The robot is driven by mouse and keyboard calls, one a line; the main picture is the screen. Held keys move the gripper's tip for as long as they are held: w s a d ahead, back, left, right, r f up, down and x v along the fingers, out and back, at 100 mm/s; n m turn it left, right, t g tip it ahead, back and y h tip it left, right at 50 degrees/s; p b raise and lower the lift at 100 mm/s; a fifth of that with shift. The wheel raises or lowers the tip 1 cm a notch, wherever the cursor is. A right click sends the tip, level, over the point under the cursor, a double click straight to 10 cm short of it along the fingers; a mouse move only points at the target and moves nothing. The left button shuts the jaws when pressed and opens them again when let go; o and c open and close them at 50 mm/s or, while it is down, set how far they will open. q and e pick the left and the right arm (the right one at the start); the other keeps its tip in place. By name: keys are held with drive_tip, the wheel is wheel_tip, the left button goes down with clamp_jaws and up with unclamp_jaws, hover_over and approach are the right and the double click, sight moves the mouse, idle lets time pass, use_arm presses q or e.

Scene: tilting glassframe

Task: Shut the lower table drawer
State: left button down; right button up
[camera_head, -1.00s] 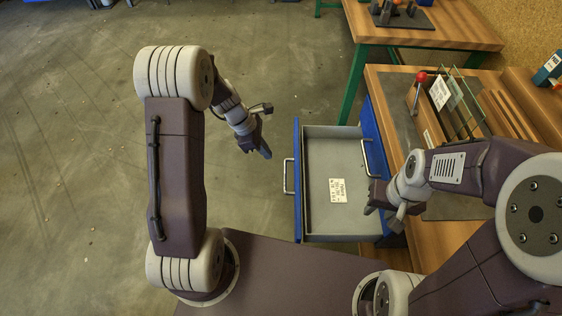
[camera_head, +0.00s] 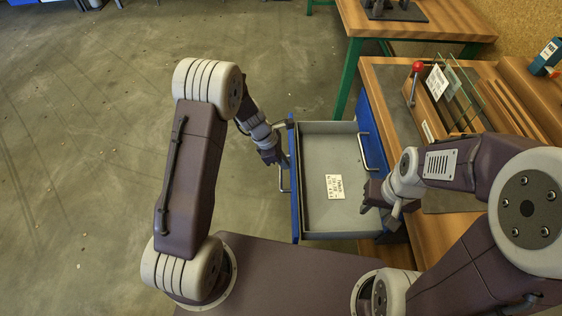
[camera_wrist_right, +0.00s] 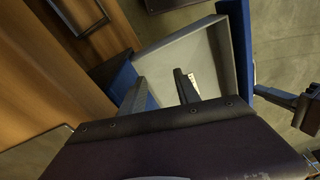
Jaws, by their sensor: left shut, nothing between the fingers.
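The lower drawer (camera_head: 318,222) is pulled well out of the table, with a grey tray, a blue front (camera_head: 295,215) and a bar handle (camera_head: 281,180). A white label (camera_head: 335,187) lies inside. My left gripper (camera_head: 284,163) is shut and empty, at the outer side of the blue front near the handle; I cannot tell whether it touches. My right gripper (camera_head: 370,205) is over the drawer's table-side end. In the right wrist view its fingers (camera_wrist_right: 163,88) are apart with nothing between them, and the drawer (camera_wrist_right: 175,50) shows beyond them.
The table's upper drawer handle (camera_head: 371,152) is beside the open drawer. The wooden tabletop (camera_head: 385,80) carries a rack with glass panes (camera_head: 465,95) and a red-knobbed lever (camera_head: 417,68). Another bench (camera_head: 440,30) stands behind. The floor left of the drawer is clear.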

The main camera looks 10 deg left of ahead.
use_arm(q)
drive_tip(key=w+d+p, duration=0.2)
drive_tip(key=d+p, duration=0.2)
drive_tip(key=d, duration=0.7)
drive_tip(key=w+d+p, duration=0.2)
drive_tip(key=d+p, duration=0.2)
drive_tip(key=d, duration=0.6)
drive_tip(key=shift+w+d, duration=0.2)
drive_tip(key=shift+d, duration=0.15)
drive_tip(key=shift+a, duration=0.1)
